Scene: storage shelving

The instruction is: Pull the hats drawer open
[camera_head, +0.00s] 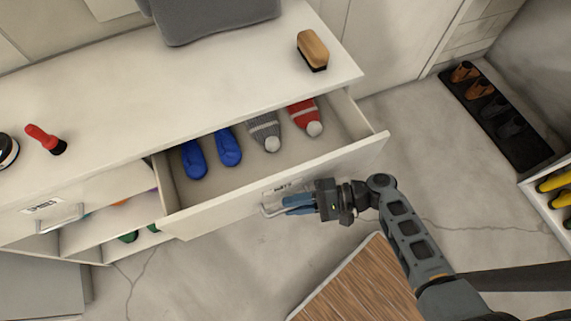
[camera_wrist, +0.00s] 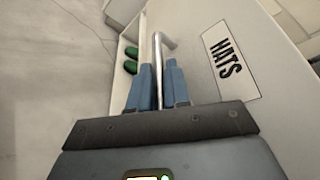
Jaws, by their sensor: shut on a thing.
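The hats drawer (camera_head: 290,180) stands pulled out from the white cabinet. Inside it are a grey knit hat (camera_head: 264,131), a red knit hat (camera_head: 305,115) and a pair of blue shoes or slippers (camera_head: 212,152). My gripper (camera_head: 290,203) is at the drawer's front, shut on the metal bar handle (camera_head: 268,211). In the wrist view the handle (camera_wrist: 158,60) runs between the blue fingers, beside the "HATS" label (camera_wrist: 231,66). Part of the handle is hidden by the fingers.
A labelled drawer (camera_head: 95,200) is at left. A wood-topped piece (camera_head: 350,285) stands below my arm. A shoe mat (camera_head: 495,115) lies at right.

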